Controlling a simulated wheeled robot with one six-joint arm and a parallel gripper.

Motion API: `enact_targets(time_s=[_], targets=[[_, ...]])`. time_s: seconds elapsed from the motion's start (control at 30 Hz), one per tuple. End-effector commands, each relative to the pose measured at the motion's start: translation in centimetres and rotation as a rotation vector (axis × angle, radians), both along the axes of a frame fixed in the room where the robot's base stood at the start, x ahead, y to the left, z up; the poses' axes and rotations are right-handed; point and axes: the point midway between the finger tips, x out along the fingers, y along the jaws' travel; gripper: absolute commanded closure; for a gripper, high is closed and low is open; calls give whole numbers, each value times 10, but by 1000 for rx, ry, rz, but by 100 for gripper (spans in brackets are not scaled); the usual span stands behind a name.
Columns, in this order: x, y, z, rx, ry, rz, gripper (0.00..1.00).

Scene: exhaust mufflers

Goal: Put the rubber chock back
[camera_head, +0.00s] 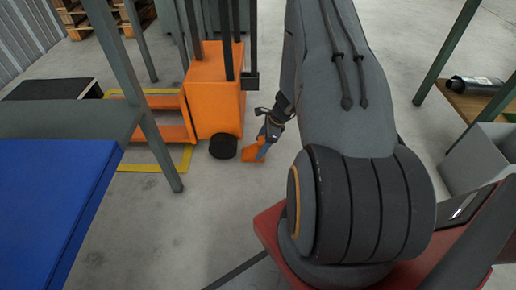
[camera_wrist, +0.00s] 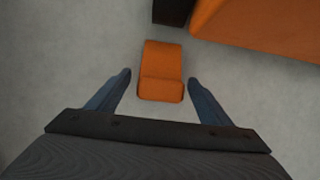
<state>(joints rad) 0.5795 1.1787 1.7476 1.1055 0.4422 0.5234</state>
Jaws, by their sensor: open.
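The rubber chock (camera_wrist: 161,72) is orange and lies on the grey floor, between and just ahead of my open fingertips in the wrist view. It also shows in the head view (camera_head: 250,155), beside the black wheel of the orange stacker. My gripper (camera_wrist: 158,88) is open, with one blue-grey finger on each side of the chock, and a gap shows on both sides. In the head view my gripper (camera_head: 265,145) reaches down near the floor and partly covers the chock.
The orange stacker (camera_head: 212,88) stands left of my gripper, its black wheel (camera_head: 223,146) close to the chock. Yellow floor marking (camera_head: 155,168) runs by it. A blue-topped table (camera_head: 50,190) is at left. A wooden bench with a muffler (camera_head: 475,84) and a grey bin (camera_head: 470,165) are at right.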

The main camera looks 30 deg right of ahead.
Motion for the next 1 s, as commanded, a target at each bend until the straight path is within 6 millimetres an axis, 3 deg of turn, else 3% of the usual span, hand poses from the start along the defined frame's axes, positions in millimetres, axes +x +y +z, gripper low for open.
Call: enact_targets(time_s=[0.03,0.2,0.4,1.0], targets=[[-3,-4,16,-1,-2,0,27],[-10,-16,47,-2,-2,-1,27],[-16,-23,70,-1,-1,0,27],[-17,-26,76,0,0,0,27]])
